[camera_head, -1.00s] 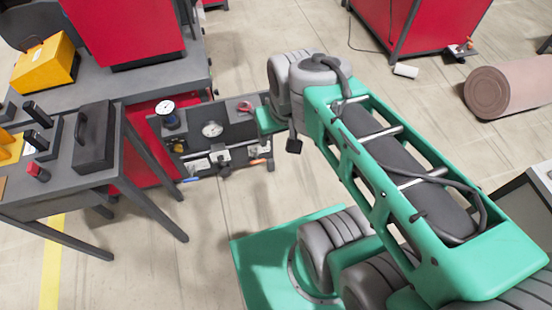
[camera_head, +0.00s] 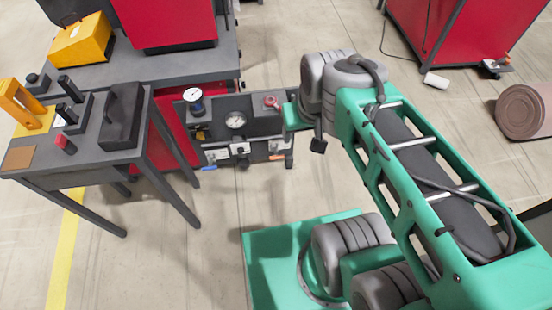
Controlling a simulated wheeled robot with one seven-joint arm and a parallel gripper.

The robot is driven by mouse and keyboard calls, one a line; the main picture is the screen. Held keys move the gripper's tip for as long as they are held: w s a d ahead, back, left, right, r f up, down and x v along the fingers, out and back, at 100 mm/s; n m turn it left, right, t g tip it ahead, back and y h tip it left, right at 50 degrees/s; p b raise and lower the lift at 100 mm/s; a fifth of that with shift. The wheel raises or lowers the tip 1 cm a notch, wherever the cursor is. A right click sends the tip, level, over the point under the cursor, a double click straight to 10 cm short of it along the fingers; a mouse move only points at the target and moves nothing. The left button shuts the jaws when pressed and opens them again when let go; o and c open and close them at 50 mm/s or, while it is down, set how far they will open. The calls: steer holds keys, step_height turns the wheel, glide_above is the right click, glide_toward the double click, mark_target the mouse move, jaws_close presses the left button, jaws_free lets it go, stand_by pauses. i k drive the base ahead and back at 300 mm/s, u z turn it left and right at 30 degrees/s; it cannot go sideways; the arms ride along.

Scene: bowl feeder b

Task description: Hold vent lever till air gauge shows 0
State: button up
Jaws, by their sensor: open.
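A dark panel (camera_head: 263,127) with fittings is fixed beside the red cabinet. A round white-faced gauge (camera_head: 235,120) sits in its middle. A second white dial (camera_head: 193,95) stands up at its left corner. The needle readings are too small to make out. A red handle (camera_head: 270,102) lies on the panel's upper right; I cannot tell whether it is the vent lever. Small orange (camera_head: 276,157) and blue (camera_head: 209,168) pieces show at the lower edge. My arm's far green link ends at the panel's right side. My gripper is hidden behind my arm.
A grey table (camera_head: 100,152) at left carries a black case (camera_head: 122,115), a yellow stand and small fittings. A yellow box (camera_head: 80,42) lies on the bench behind. Red cabinets stand at the back. A brown roll (camera_head: 522,112) lies at right. Floor before the panel is clear.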

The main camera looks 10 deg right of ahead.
mark_target(277, 156)
steer(key=k, duration=1.2)
steer(key=u, duration=0.9)
steer(key=i, duration=1.6)
steer(key=z, duration=0.45)
